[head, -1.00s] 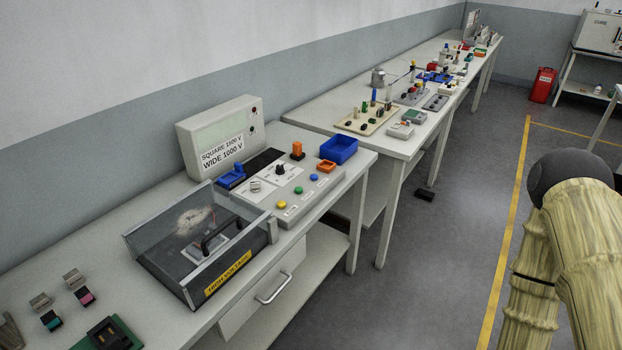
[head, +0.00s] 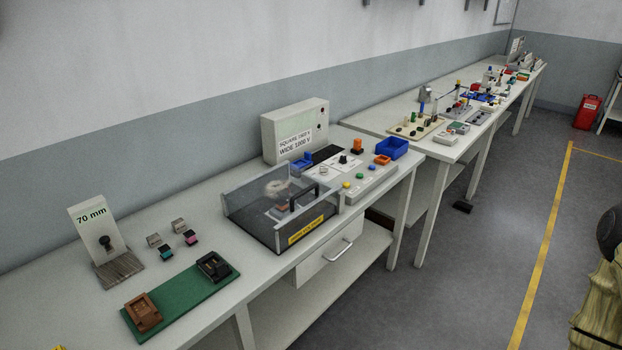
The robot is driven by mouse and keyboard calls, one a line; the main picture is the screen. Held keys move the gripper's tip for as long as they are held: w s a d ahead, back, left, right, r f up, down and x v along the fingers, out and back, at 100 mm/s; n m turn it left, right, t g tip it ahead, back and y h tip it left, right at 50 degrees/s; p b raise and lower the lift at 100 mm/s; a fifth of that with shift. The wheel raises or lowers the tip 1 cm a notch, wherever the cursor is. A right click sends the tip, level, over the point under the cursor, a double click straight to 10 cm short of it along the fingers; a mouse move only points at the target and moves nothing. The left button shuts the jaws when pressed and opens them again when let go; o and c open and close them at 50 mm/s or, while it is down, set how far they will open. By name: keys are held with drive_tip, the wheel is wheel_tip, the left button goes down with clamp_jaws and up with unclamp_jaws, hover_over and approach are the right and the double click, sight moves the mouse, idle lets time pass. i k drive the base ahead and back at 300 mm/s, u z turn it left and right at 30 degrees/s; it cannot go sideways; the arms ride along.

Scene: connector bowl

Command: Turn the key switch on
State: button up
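A light grey control panel (head: 374,184) lies on the near bench, right of a clear-lidded box. On it are a black knob (head: 343,159) and a small silver round fitting (head: 323,170). At this size I cannot tell which is the key switch, or its position. Yellow (head: 346,185), green (head: 359,177) and blue (head: 372,168) buttons run along the panel's front. A grey tester (head: 281,135) labelled "SQUARE 1000 V / WIDE 1000 V" stands behind. My gripper is out of view; only part of my arm shows at the right edge.
The clear-lidded box (head: 260,220) has a yellow warning label. A blue bin (head: 392,148) stands behind the panel's right end. A green board (head: 182,300) and a "70 mm" stand (head: 100,235) are at left. Open floor (head: 480,260) lies right of the benches.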

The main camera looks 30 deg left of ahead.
sight(324, 170)
drive_tip(key=z, duration=0.05)
drive_tip(key=k, duration=0.2)
drive_tip(key=u, duration=0.9)
